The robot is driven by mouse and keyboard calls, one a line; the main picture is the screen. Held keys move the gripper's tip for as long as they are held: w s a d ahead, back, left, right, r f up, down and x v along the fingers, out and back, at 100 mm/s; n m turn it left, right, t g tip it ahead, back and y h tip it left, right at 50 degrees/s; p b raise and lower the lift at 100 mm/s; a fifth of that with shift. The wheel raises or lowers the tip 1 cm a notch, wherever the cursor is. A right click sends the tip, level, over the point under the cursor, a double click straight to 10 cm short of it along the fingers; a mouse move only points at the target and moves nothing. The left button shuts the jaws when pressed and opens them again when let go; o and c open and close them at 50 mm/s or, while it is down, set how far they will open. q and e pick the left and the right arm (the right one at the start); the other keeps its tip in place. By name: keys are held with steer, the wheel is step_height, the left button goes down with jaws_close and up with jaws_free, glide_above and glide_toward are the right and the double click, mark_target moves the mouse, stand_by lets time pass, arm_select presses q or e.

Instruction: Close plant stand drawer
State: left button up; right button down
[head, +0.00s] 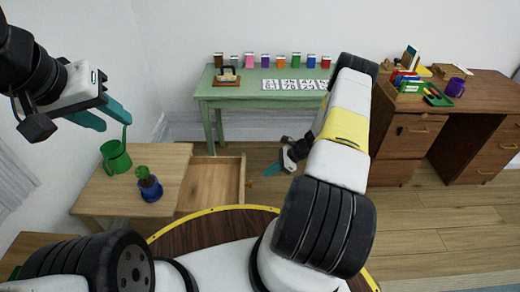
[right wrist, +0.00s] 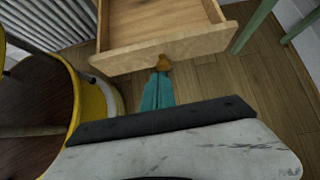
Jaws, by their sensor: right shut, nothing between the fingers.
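The wooden plant stand (head: 112,190) stands at the left in the head view, with its drawer (head: 212,183) pulled out to the right. The drawer looks empty. In the right wrist view the drawer front (right wrist: 200,46) faces me, with a small orange-brown knob (right wrist: 163,65). My right gripper (head: 272,170) is shut and empty, just outside the drawer front. In the right wrist view its teal fingertips (right wrist: 158,76) are at or just below the knob; I cannot tell if they touch.
A green watering can (head: 116,158) and a small plant in a blue pot (head: 150,188) stand on the plant stand. A brown desk (head: 475,100) is at the right. Floor right of the drawer is clear.

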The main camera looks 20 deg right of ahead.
mark_target(251, 184)
steer(key=x, duration=0.6)
steer(key=shift+w+a+r, duration=0.1)
steer(key=shift+w+a, duration=0.15)
steer(key=shift+a, duration=0.6)
steer(key=shift+w+a+r, duration=0.15)
steer(key=shift+w+a, duration=0.1)
steer(key=shift+a, duration=0.6)
steer(key=w+a, duration=0.2)
steer(key=a, duration=0.5)
steer(key=w+a, duration=0.2)
steer(key=a, duration=0.6)
steer(key=w+a, duration=0.2)
steer(key=a, duration=0.5)
steer(key=shift+w+a, duration=0.25)
steer(key=shift+a, duration=0.1)
